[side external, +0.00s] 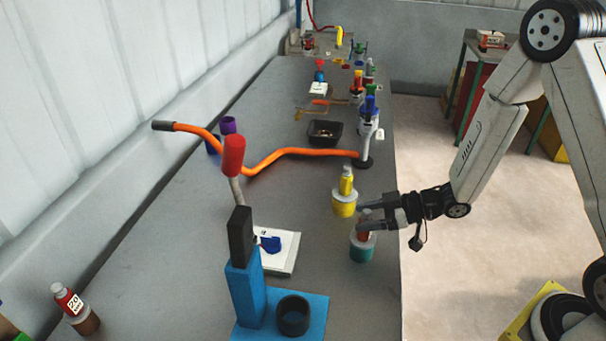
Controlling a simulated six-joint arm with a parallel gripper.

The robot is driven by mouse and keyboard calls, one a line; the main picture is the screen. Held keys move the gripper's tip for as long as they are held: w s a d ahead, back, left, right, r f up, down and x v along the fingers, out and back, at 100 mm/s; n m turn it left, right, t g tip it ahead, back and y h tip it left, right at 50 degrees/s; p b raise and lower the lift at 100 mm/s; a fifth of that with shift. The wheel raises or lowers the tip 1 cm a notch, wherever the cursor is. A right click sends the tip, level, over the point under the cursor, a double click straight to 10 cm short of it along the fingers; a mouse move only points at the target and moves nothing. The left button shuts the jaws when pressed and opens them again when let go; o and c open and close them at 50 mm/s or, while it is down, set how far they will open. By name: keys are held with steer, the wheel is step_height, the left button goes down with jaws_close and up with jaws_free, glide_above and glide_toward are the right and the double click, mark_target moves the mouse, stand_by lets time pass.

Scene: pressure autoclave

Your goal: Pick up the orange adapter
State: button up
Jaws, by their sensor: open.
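I cannot single out an orange adapter with certainty. My gripper (362,216) is open above the table's right edge, pointing left. Its fingers are at the upper part of a red piece (362,231) that stands upright in a teal, grey-rimmed holder (362,250). The fingers partly hide the red piece, and I cannot tell whether they touch it. Just behind stands a yellow bottle-like piece (346,182) in a yellow holder (344,207). A long orange hose (262,162) with a dark end runs to a grey and white fitting (367,138).
A blue stand (247,290) with a red-tipped lever (234,156) and a dark ring (293,314) is at the front. A black tray (325,132) lies farther back. The grey table (180,260) is bare at left centre.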

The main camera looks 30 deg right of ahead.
steer(key=shift+x, duration=0.95)
jaws_close()
stand_by(1.1)
